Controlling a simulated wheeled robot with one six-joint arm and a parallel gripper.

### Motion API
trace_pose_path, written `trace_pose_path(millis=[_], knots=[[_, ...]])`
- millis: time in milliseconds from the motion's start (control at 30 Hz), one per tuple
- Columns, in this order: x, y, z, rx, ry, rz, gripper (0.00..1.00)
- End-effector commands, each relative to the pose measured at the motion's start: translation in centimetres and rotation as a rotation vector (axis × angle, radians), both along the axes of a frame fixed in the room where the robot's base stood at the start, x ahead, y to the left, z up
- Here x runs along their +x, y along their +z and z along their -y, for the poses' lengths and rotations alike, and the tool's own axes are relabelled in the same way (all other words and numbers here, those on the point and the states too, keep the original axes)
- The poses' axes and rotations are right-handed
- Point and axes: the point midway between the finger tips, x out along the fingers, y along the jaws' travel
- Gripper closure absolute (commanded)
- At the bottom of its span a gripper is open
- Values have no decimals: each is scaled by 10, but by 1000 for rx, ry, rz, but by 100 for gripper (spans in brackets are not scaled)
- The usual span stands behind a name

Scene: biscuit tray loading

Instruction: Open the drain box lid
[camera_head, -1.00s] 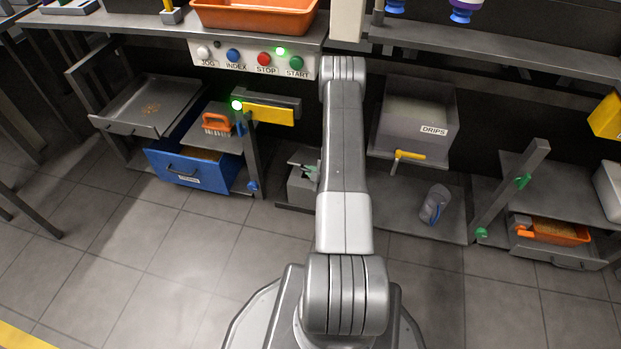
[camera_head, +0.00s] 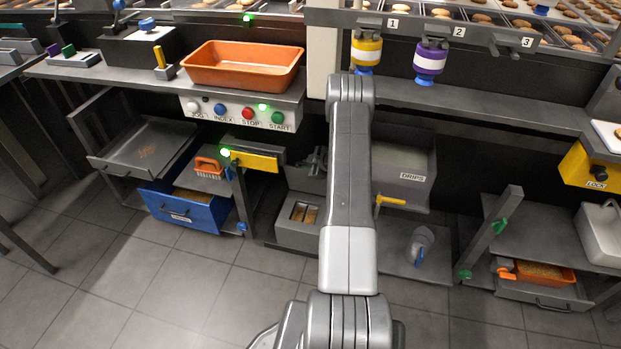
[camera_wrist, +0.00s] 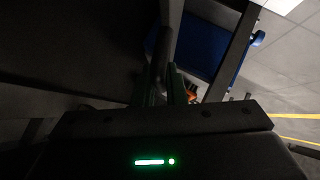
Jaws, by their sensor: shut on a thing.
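The drain box is a small grey box (camera_head: 297,236) low under the bench, left of my arm in the head view. Its top is open, and brown biscuit-like pieces (camera_head: 303,214) show inside. Its grey lid (camera_head: 303,178) stands raised at the back of the opening. My gripper (camera_head: 318,160) is at the lid's upper part, partly hidden by my arm link. In the wrist view my gripper (camera_wrist: 165,88) is shut on a dark bar, seemingly the lid's handle; the picture is very dark there.
A blue drawer (camera_head: 187,212) and an upright post (camera_head: 243,203) stand left of the box. A grey DRIPS bin (camera_head: 405,178) with a yellow tap (camera_head: 390,200) is to the right. A clear jug (camera_head: 420,243) stands on the low shelf. The floor in front is free.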

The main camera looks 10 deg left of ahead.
Motion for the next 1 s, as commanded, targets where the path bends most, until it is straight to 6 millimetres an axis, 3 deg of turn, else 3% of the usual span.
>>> trace_pose_path(millis=[200,400,967,1000], knots=[[32,8,-3,1,1,3,100],[48,9,-3,1,1,1,100],[55,9,-3,1,1,0,100],[55,9,-3,1,1,0,87]])
